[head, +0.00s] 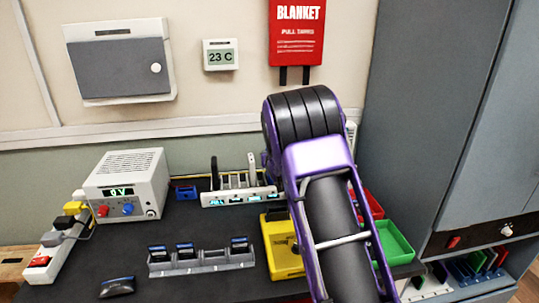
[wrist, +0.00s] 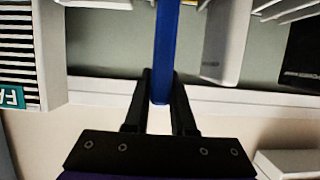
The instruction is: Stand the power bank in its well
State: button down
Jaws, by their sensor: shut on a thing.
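In the wrist view, my gripper (wrist: 160,100) is shut on a thin blue slab (wrist: 165,50), seen edge-on between the two dark fingers. It may be the power bank, but its faces do not show. The slab's far end runs out of the top of the picture. In the head view, my purple and black arm hides the gripper and the slab. A white rack with lit teal displays (head: 240,196) stands at the back of the dark table, with dark upright pieces at its left part. I cannot tell which well belongs to the power bank.
A grey holder (head: 203,261) with several dark pieces, a yellow tray (head: 282,245) and a green tray (head: 396,243) are on the table. A power supply (head: 127,183) and power strip (head: 50,257) stand at left. A grey cabinet (head: 420,110) rises at right.

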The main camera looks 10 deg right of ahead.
jog(key=shift+f+b, duration=0.9)
jog(key=shift+f, duration=0.05)
jog(key=shift+f+b, duration=0.2)
jog(key=shift+b, duration=0.2)
dwell(0.4)
jog(key=c, duration=0.7)
grip_release()
